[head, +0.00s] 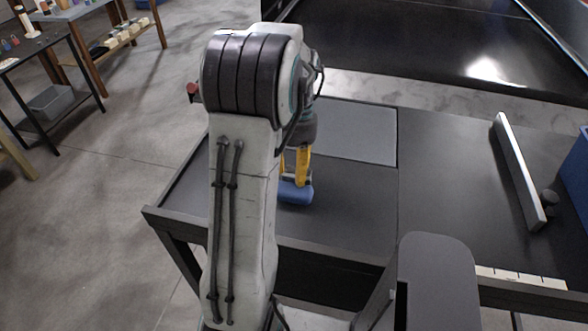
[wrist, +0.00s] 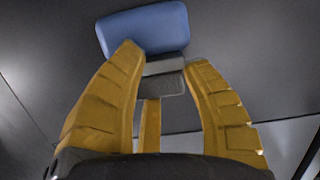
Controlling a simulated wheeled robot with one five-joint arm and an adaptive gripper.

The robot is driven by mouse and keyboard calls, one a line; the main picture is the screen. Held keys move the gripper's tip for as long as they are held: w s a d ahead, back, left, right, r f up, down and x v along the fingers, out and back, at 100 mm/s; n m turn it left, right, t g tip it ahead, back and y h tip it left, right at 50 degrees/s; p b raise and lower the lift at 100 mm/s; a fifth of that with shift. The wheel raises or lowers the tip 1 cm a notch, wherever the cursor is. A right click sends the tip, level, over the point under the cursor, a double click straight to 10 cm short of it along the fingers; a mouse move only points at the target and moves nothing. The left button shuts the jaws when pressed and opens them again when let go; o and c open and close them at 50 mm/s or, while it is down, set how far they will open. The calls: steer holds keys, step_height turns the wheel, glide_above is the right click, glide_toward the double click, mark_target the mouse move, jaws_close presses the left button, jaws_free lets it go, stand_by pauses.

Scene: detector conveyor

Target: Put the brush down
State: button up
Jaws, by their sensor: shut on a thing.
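The brush has a blue block (head: 296,192) and a grey part. In the wrist view the blue block (wrist: 148,28) lies beyond the fingertips, and the grey part (wrist: 166,77) is between the fingers. My gripper (head: 295,178) has yellow fingers and points down over the left part of the dark table (head: 345,205). It is shut on the brush; the fingers also show in the wrist view (wrist: 164,58). The brush is close to the table top; I cannot tell whether it touches it. My arm hides part of the table in the head view.
A grey panel (head: 365,135) lies behind the brush on the table. A pale upright bar (head: 518,170) and a blue bin (head: 577,178) are at the right. A dark conveyor (head: 400,45) runs behind. The table is clear between the brush and the bar.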

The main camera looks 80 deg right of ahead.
steer(key=o, duration=1.2)
steer(key=shift+f, duration=0.1)
steer(key=shift+c, duration=0.2)
step_height(320, 180, up, 12)
steer(key=d, duration=0.2)
steer(key=shift+w, duration=0.1)
